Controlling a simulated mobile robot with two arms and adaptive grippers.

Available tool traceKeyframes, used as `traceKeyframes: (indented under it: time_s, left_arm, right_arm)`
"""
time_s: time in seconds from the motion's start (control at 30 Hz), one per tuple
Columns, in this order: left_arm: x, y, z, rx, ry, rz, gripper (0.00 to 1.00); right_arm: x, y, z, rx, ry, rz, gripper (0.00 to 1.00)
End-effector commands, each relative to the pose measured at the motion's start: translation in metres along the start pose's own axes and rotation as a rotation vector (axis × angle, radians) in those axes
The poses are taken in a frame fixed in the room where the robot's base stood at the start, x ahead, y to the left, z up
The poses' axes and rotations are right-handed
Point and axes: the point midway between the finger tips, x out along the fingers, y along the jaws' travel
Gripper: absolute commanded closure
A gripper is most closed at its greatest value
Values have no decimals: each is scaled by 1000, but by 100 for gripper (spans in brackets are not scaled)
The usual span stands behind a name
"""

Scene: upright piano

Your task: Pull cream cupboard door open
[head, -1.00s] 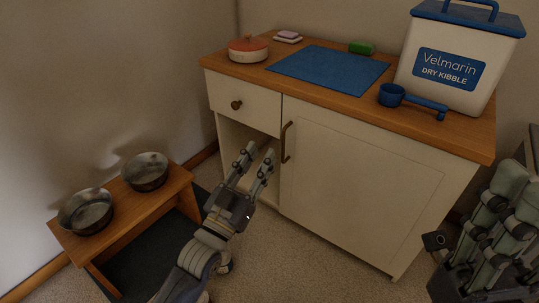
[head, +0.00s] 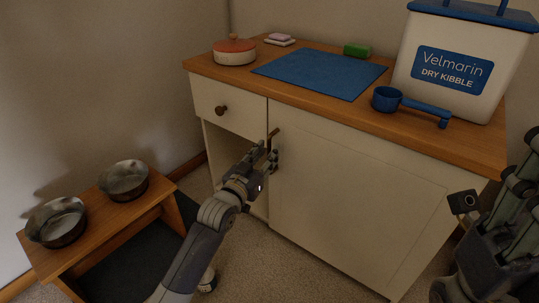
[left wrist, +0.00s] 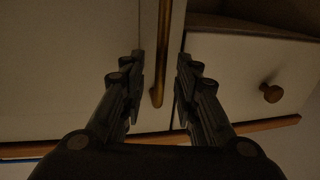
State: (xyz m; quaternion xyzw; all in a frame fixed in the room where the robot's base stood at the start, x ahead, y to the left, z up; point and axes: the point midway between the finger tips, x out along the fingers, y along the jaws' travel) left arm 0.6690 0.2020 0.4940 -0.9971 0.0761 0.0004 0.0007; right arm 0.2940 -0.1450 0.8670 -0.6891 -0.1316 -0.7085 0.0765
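The cream cupboard door (head: 350,200) is shut, flush in the right part of the cabinet front; it also shows in the left wrist view (left wrist: 70,70). Its brass upright bar handle (head: 273,134) is near the door's left edge. My left gripper (head: 264,151) is at the handle, partly hiding its lower part. In the left wrist view the handle (left wrist: 161,60) stands between the two spread fingers, with a gap on each side. My right gripper (head: 505,215) is at the right edge, partly cut off, away from the door.
A drawer with a round knob (head: 221,111) sits above an open compartment left of the door. On the top stand a pot (head: 235,53), blue mat (head: 318,73), blue scoop (head: 388,99) and kibble bin (head: 410,93). A low bench (head: 95,212) holds two metal bowls. Floor before the door is clear.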

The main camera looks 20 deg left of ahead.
Motion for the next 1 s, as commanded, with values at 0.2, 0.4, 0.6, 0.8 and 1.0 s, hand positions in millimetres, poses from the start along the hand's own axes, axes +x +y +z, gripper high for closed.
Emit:
traceKeyframes:
  time_s: [0.2, 0.4, 0.6, 0.8, 1.0]
  left_arm:
    - [20, 0, 1, 1, 2, 0, 71]
    - [24, 0, 0, 1, 0, 0, 71]
    - [24, 0, 0, 0, 0, 0, 73]
    - [24, 0, 0, 0, 1, 0, 100]
    - [23, 0, 0, 0, 0, -1, 100]
  right_arm:
    - [3, -2, -3, -4, 29, -11, 60]
    - [6, -2, -4, -5, 36, -14, 60]
    - [6, -2, -4, -5, 36, -14, 60]
    - [6, -2, -4, -4, 36, -14, 60]
    - [7, -2, -4, -4, 37, -14, 60]
